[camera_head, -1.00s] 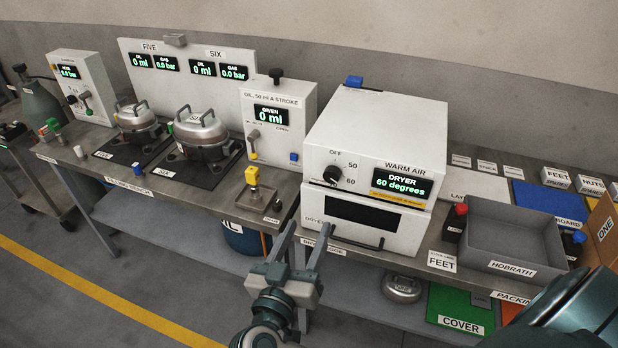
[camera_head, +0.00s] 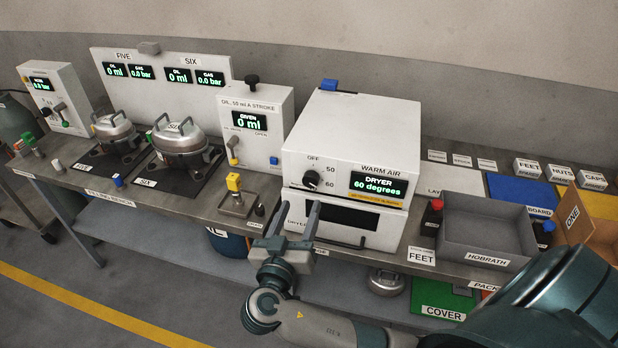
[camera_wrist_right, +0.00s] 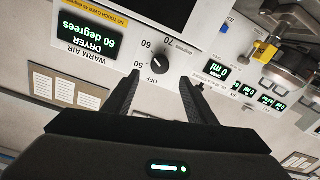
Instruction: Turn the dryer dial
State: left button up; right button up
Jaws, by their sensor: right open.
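The dryer (camera_head: 355,130) is a white warm-air box on the bench. Its round black dial (camera_head: 311,179) is on the left of the front face, and the display (camera_head: 378,186) beside it reads 60 degrees. My right gripper (camera_head: 295,212) is open and empty, below and in front of the dial, overlapping the left part of the lower dryer door in the head view. In the right wrist view the dial (camera_wrist_right: 160,60) lies beyond and between the open fingers (camera_wrist_right: 160,88), apart from them. The left gripper is not in view.
Left of the dryer stand an oil dispenser (camera_head: 255,125) and a yellow-topped fixture (camera_head: 236,195). A door handle (camera_head: 340,242) juts from the dryer's lower front. A grey tray (camera_head: 487,235) and a red-capped bottle (camera_head: 432,215) are on the right.

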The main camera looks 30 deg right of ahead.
aim_at(310, 183)
jog(key=p+x, duration=0.3)
jog(key=x, duration=0.5)
jog(key=shift+w+d+r+p, duration=0.15)
jog(key=shift+p, duration=0.2)
jog(key=shift+w+d, duration=0.4)
jog(key=shift+d, duration=0.05)
